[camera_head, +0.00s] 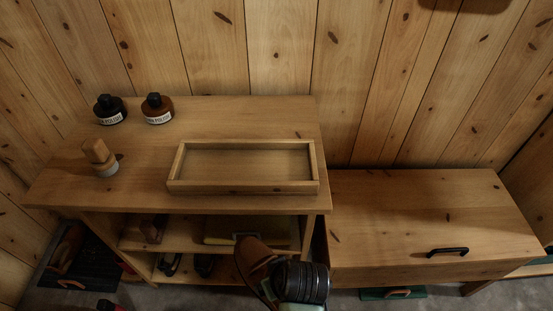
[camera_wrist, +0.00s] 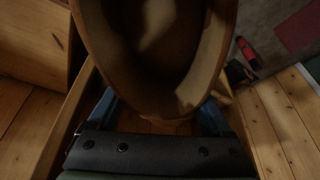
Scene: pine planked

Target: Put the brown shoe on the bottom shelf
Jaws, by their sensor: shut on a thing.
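The brown shoe (camera_head: 252,258) is in front of the shelf unit, toward its right side. My gripper (camera_head: 266,284) is shut on it, and my dark wrist hides part of it in the head view. In the wrist view the shoe (camera_wrist: 150,112) fills the upper middle, its opening facing the camera, between the blue fingers of my gripper (camera_wrist: 158,118). The bottom shelf (camera_head: 146,264) shows only at the left, below the middle shelf (camera_head: 180,236); a pair of dark shoes (camera_head: 204,264) is there. Its right part is hidden behind the shoe and my arm.
Two polish bottles (camera_head: 158,108), a wooden-handled brush (camera_head: 100,157) and an empty tray (camera_head: 241,188) are on the unit's top. A brown block-like thing (camera_head: 152,228) is on the middle shelf. A bench with a black handle (camera_head: 447,252) stands at the right.

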